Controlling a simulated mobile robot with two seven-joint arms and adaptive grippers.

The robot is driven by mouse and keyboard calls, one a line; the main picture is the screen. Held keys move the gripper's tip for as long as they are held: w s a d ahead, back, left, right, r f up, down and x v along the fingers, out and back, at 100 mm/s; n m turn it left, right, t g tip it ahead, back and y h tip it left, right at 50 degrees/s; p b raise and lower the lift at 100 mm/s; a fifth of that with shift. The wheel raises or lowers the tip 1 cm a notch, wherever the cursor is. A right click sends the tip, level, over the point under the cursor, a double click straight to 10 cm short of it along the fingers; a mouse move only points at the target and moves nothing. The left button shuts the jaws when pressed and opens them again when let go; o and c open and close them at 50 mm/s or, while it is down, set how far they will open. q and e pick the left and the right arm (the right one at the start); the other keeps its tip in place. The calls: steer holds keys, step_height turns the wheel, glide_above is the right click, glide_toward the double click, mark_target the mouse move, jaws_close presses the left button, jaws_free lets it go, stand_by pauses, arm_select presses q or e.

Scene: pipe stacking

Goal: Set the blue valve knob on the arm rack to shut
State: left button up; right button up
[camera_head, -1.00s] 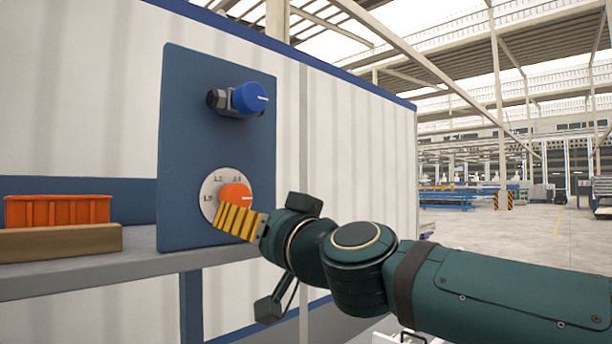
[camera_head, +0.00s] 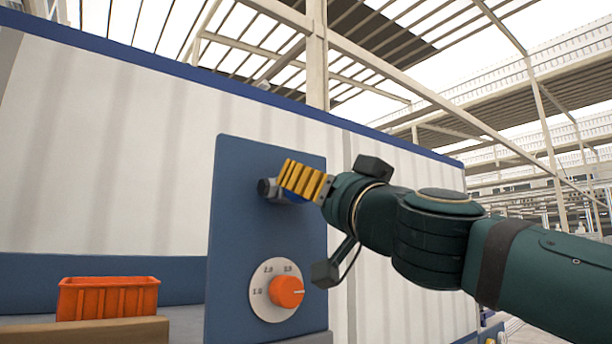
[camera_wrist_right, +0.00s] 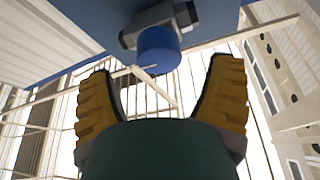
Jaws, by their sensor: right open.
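The blue valve knob (camera_wrist_right: 158,48) sits on a grey fitting on the blue panel. In the head view my right gripper (camera_head: 292,178) is in front of the knob and hides most of it; a strip of blue (camera_head: 292,197) shows below the yellow fingers. In the right wrist view my right gripper (camera_wrist_right: 163,85) is open, its two yellow fingers apart, and the knob is just beyond the fingertips, roughly between them. The knob is not gripped. Its pointer line is hidden. My left gripper is not in view.
An orange dial knob (camera_head: 287,291) on a white numbered scale is lower on the blue panel (camera_head: 235,230). An orange crate (camera_head: 105,298) and a wooden block (camera_head: 90,330) are at the lower left. A pale wall stands behind the panel.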

steer(key=shift+p+x, duration=0.45)
steer(key=shift+x, duration=1.5)
steer(key=c, duration=1.2)
